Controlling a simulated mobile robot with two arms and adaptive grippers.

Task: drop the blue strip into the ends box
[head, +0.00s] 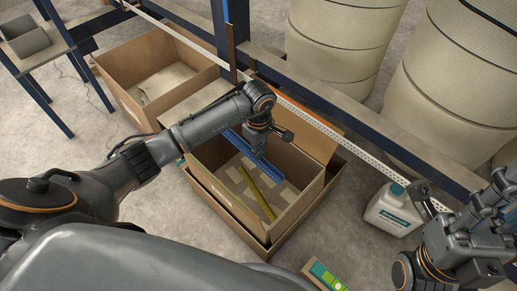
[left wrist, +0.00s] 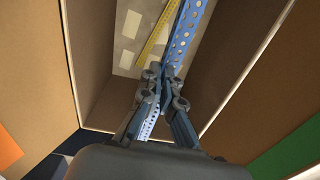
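The blue strip (head: 239,143) is a long perforated piece held at a slant inside the open cardboard box (head: 224,198). My left gripper (head: 258,153) reaches down into that box from above. In the left wrist view its fingers (left wrist: 166,82) are closed on the blue strip (left wrist: 188,35), which sticks out on both sides of them. Whether the strip touches the box floor I cannot tell. My right gripper (head: 462,207) is at the lower right, away from the box; its finger opening is unclear. No marking that names the box is readable.
A yellow strip (head: 258,193) lies in the box, also seen in the left wrist view (left wrist: 153,35), with several pale pieces. Another open box (head: 127,73) stands behind left. A white jug (head: 392,211) and a metal rail (head: 335,130) are at right.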

